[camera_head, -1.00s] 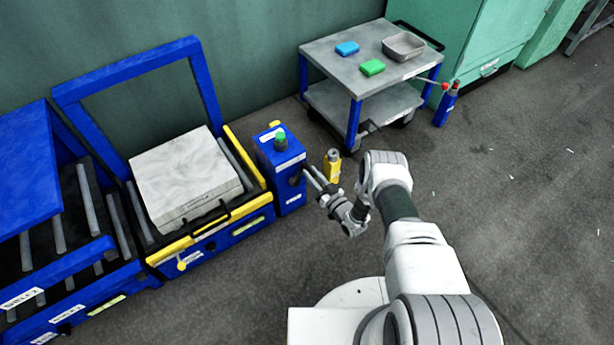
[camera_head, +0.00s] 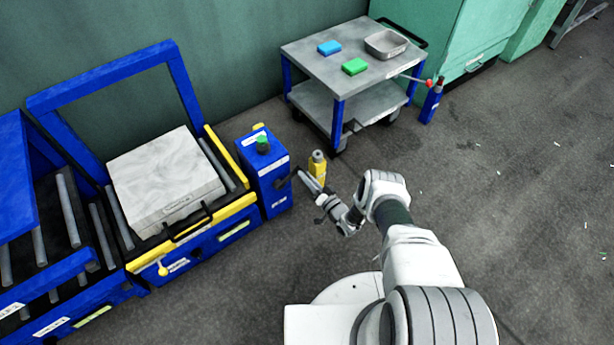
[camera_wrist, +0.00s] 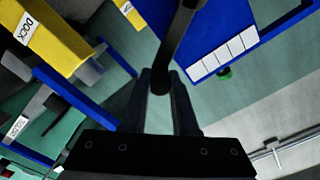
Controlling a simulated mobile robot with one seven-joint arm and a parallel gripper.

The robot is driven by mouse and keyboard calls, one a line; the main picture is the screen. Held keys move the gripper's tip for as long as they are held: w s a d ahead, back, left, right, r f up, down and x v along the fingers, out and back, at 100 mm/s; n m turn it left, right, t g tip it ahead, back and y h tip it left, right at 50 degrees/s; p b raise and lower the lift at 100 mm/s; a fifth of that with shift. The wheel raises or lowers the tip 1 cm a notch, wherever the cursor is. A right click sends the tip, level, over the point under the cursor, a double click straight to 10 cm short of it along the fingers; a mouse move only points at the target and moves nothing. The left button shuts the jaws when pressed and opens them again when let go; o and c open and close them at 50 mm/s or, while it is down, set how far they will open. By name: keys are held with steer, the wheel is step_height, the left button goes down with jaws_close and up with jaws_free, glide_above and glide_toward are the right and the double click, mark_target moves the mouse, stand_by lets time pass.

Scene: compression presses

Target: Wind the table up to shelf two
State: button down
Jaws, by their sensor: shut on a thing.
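The lift table (camera_head: 240,205) has a blue and yellow frame with rollers and carries a pale grey slab (camera_head: 165,180). To its right stands a blue crank box (camera_head: 270,180) with a green knob on top. My gripper (camera_head: 308,185) is at the box's right side. In the wrist view, my gripper (camera_wrist: 172,95) is shut on the dark crank handle (camera_wrist: 180,35), which runs up between the fingers. The blue shelf rack (camera_head: 60,275) stands left of the table, its labels partly cut off. I cannot tell exactly which shelf level the table is at.
A yellow post (camera_head: 318,165) stands on the floor just behind my gripper. A trolley (camera_head: 310,60) with blue and green blocks and a grey tray stands at the back. A blue bottle-like post (camera_head: 431,102) is beside it.

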steer(key=shift+w+d+f, duration=0.1)
steer(key=shift+w+d, duration=0.05)
stand_by(0.3)
steer(key=c, duration=0.7)
jaws_free()
steer(key=shift+s, duration=0.3)
